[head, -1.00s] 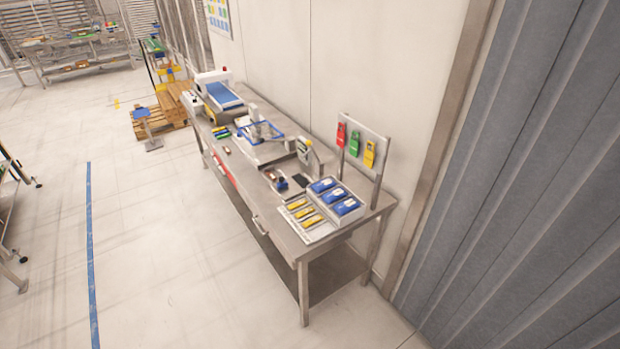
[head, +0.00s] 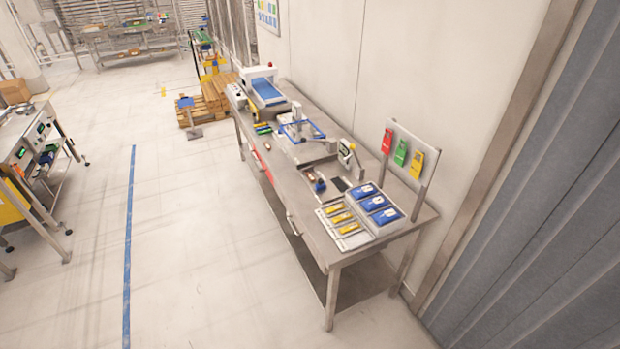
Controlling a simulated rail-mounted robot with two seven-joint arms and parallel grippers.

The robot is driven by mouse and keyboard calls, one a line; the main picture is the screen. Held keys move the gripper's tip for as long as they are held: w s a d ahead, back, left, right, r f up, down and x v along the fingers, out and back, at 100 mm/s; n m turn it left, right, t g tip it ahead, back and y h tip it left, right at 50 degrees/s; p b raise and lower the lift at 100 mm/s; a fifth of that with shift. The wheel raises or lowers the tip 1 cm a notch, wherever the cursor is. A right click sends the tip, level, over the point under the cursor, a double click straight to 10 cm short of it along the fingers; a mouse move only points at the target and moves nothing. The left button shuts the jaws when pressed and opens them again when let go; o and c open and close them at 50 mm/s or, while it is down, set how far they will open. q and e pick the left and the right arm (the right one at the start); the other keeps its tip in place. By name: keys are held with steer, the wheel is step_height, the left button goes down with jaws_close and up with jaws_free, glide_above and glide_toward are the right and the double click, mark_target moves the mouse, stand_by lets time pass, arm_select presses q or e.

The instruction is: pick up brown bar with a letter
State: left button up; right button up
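A steel workbench (head: 285,205) stands along the wall in the middle of the head view. A small brownish piece (head: 309,176) lies near its front edge, beside a small dark and blue item (head: 320,186). Another small brownish and white piece (head: 267,147) lies further left on the bench, in front of several coloured bars (head: 262,129). Both are too small to tell whether either is a bar with a letter. Neither of my grippers is in view.
Yellow pieces on a white board (head: 352,236) and blue packs (head: 375,203) fill the bench's right end. A blue-topped machine (head: 266,90) stands at its far end. Another bench (head: 35,160) is at left. The floor between, with a blue line (head: 129,220), is clear.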

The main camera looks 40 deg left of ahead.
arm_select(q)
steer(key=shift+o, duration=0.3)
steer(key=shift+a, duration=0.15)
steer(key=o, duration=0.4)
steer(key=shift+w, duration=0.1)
